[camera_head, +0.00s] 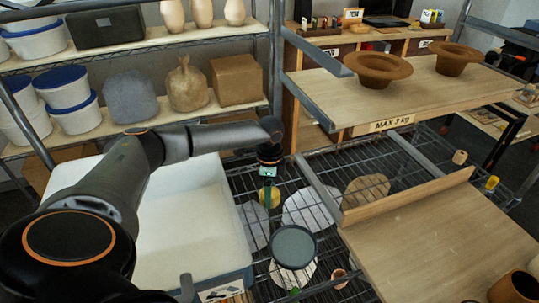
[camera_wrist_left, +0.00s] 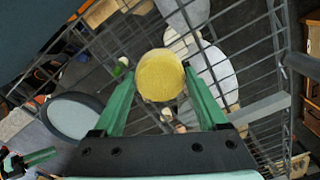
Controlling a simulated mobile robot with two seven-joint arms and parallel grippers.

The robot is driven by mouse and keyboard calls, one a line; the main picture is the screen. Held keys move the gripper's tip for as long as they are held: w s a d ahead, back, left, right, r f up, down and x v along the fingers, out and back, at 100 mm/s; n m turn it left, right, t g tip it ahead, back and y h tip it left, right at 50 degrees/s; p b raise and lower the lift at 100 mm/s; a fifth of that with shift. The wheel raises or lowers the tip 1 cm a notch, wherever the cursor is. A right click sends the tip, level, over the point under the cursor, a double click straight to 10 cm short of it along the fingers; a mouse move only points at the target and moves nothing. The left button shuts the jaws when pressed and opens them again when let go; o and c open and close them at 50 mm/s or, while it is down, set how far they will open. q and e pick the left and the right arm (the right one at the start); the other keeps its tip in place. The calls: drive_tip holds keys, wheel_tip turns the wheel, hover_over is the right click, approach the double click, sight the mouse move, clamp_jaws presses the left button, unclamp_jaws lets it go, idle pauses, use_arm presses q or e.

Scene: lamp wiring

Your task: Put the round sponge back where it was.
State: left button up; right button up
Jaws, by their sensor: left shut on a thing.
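The round yellow sponge (camera_head: 269,198) is held between the green fingers of my left gripper (camera_head: 269,186), above the wire rack. In the left wrist view the sponge (camera_wrist_left: 160,75) sits between the fingertips of the left gripper (camera_wrist_left: 160,82), its flat round face showing. A black and green shape at the lower left of that view looks like part of my right gripper (camera_wrist_left: 38,158); its jaw opening is unclear. The place where the sponge was is not evident.
A wire rack (camera_head: 240,187) lies below, with flat round pieces under its wires. A dark-rimmed grey disc (camera_head: 293,246) is in front of the sponge. A white bin (camera_head: 190,215) stands left. A wooden board (camera_head: 430,240) is at right, and a shelf marked MAX 3 KG (camera_head: 400,105) holds two brown bowls.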

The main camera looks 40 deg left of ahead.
use_arm(q)
drive_tip(key=shift+f, duration=0.2)
drive_tip(key=o, duration=1.1)
drive_tip(key=shift+r, duration=0.15)
wheel_tip(320, 180, up, 12)
drive_tip(key=shift+b, duration=0.35)
